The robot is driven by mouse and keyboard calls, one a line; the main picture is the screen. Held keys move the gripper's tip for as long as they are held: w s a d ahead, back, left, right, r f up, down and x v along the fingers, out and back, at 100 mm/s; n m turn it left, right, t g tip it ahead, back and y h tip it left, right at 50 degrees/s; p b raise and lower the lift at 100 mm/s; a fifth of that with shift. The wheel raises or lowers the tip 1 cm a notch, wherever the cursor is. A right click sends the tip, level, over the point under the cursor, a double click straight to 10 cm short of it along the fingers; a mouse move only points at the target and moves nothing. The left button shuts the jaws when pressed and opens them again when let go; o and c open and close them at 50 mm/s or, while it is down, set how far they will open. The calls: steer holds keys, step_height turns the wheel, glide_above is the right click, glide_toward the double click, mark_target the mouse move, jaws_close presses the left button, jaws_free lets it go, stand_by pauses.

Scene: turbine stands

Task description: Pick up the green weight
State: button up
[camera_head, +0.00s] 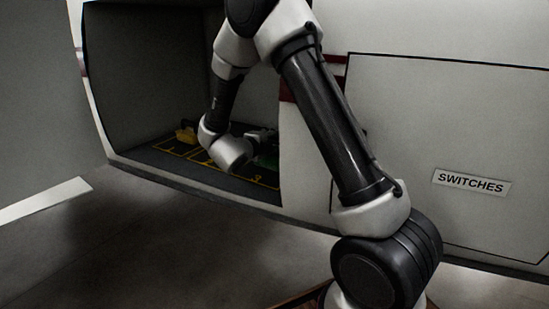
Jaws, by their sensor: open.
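The green weight (268,160) shows as a small dark green patch inside the open compartment, at the right part of its floor. Most of it is hidden behind my wrist and gripper. My gripper (262,138) is at the end of my arm inside the compartment, just above and beside the green patch. It looks small and dark, and its fingertips are hard to make out. It is open, and I cannot tell whether it touches the weight.
A yellow weight (186,134) sits at the left on the compartment floor (165,160), which has yellow marked outlines. The compartment's right wall edge is close to my wrist. A white panel labelled SWITCHES (473,183) is at the right.

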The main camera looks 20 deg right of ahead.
steer(key=shift+x, duration=1.1)
jaws_close()
step_height(320, 180, up, 10)
steer(key=shift+r, duration=0.1)
steer(key=c, duration=0.7)
jaws_free()
jaws_close()
